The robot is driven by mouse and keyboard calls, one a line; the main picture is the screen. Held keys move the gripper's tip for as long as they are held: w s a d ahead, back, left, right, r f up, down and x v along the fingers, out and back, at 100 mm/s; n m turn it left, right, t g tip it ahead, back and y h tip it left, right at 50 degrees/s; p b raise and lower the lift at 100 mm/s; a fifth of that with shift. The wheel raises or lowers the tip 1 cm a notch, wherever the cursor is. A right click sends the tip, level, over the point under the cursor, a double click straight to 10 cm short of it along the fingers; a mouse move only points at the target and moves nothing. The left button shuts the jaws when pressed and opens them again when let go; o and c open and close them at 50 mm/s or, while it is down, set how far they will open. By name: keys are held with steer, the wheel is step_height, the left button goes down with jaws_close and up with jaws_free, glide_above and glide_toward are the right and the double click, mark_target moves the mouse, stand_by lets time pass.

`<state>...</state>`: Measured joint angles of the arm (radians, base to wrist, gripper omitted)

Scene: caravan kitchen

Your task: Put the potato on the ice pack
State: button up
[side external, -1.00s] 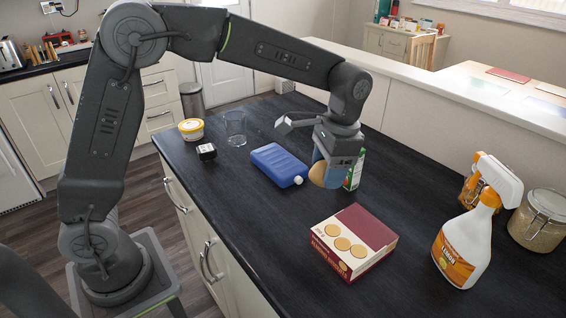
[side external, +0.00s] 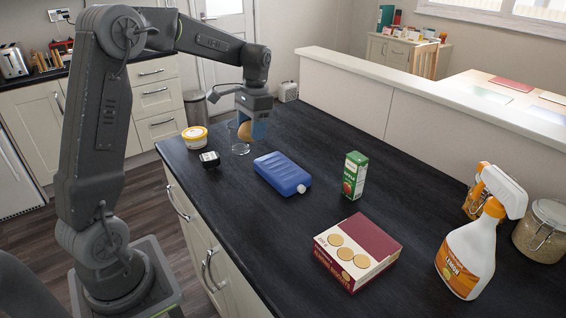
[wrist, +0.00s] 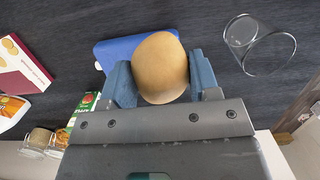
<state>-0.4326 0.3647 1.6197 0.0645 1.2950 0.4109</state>
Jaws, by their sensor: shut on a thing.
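The potato (side external: 245,131) is tan and rounded. In the wrist view the potato (wrist: 160,68) sits between the two blue fingers of my gripper (wrist: 162,80). The ice pack (side external: 282,173) is a blue, ribbed slab with a white cap, lying flat on the counter. It is to the right of and nearer than the potato in the side view. In the wrist view the ice pack (wrist: 113,50) is partly hidden behind the potato.
A juice carton (side external: 354,175), a biscuit box (side external: 357,252), a spray bottle (side external: 470,250) and jars (side external: 541,229) stand to the right.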

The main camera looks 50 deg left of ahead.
glide_above(282, 169)
step_height(282, 169, down, 5)
steer(key=shift+w, duration=0.15)
steer(key=shift+f, duration=1.95)
steer(key=o, duration=1)
steer(key=shift+f, duration=0.15)
steer(key=shift+c, duration=0.2)
